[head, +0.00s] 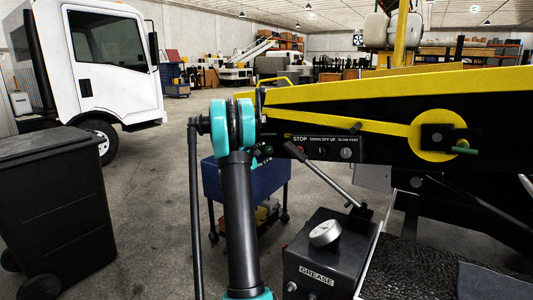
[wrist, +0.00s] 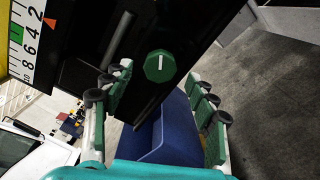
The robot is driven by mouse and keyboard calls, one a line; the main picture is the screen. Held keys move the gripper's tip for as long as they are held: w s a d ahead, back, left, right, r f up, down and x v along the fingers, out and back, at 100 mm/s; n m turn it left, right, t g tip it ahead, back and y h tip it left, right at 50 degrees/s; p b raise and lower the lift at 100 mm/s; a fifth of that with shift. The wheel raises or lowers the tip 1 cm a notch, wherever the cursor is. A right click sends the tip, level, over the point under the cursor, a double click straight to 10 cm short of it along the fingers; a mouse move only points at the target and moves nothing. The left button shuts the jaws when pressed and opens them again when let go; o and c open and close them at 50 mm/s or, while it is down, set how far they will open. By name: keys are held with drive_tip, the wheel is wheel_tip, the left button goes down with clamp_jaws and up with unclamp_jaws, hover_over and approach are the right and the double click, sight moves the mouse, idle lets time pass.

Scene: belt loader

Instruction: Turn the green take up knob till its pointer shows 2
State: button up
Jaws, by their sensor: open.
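The green take up knob (wrist: 160,66) is a faceted knob with a white line, on a black panel in the wrist view. The white line stands almost upright in the picture. A white scale (wrist: 30,50) with 2, 4, 6, 8 and 10 is at upper left, with a green band. My arm hides the gripper in the head view.
The black and yellow loader side (head: 390,100) carries a switch panel (head: 322,145) and a lever (head: 325,178). A grease box (head: 318,272) stands in front. A blue cart (head: 272,186) is behind my arm. A dark bin (head: 55,215) and white truck (head: 115,60) are left, with open floor between.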

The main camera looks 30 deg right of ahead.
drive_tip(key=v, duration=0.9)
drive_tip(key=shift+a, duration=0.15)
